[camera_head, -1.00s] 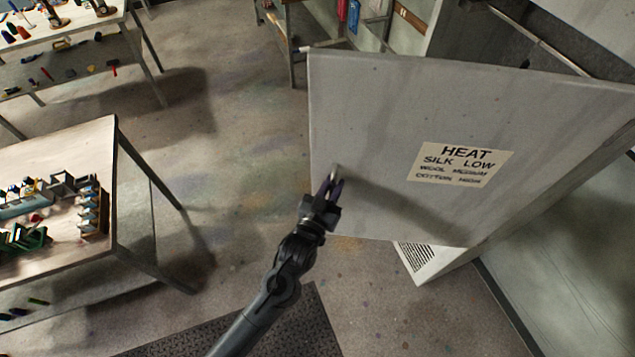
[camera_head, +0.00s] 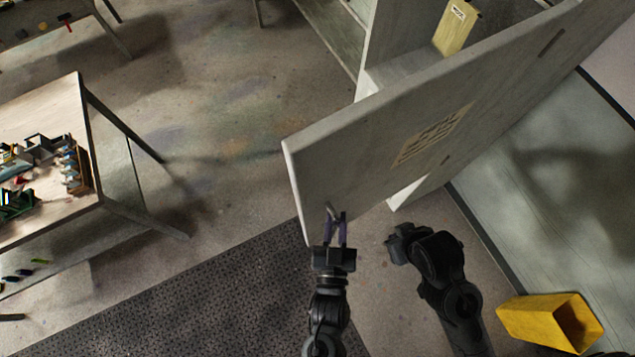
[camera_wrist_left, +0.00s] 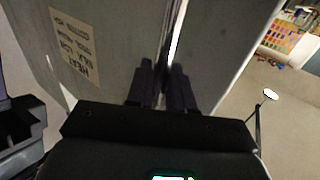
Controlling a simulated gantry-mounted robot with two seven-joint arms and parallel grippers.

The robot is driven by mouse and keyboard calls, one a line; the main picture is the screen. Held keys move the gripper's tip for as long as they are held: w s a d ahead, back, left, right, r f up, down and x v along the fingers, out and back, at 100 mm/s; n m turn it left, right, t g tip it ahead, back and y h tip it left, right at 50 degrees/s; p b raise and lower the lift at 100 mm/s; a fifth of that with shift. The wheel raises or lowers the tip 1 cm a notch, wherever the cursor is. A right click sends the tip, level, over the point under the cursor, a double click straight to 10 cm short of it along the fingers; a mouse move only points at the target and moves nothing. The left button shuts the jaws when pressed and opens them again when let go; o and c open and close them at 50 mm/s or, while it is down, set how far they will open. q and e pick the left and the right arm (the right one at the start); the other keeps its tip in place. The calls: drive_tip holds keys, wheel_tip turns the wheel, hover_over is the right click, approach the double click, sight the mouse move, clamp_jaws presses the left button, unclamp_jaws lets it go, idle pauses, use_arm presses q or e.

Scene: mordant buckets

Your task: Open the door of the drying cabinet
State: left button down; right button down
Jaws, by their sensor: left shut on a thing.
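The grey door (camera_head: 360,160) of the drying cabinet stands swung well out from the cabinet body (camera_head: 395,50), and part of the interior shows behind it. A paper label (camera_head: 432,135) is on its outer face; the label also shows in the left wrist view (camera_wrist_left: 78,45). My left gripper (camera_head: 335,225) is at the door's lower left part, shut on its handle (camera_head: 331,210), a small pale metal piece mostly hidden by the fingers. The fingers also show in the left wrist view (camera_wrist_left: 163,85). My right gripper (camera_head: 395,245) hangs right of it, apart from the door; its jaws are unclear.
A yellow labelled thing (camera_head: 455,27) is inside the cabinet. A workbench (camera_head: 50,95) with small tools stands at the left. A dark mat (camera_head: 230,300) lies on the floor. The floor between bench and door is clear.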

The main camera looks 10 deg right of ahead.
use_arm(q)
drive_tip(key=shift+s+d, duration=0.4)
drive_tip(key=shift+s, duration=0.2)
drive_tip(key=shift+f, duration=0.1)
drive_tip(key=c, duration=1.2)
unclamp_jaws()
drive_tip(key=shift+o, duration=0.2)
drive_tip(key=b+v, duration=0.3)
drive_tip(key=v, duration=0.7)
drive_tip(key=shift+s, duration=0.4)
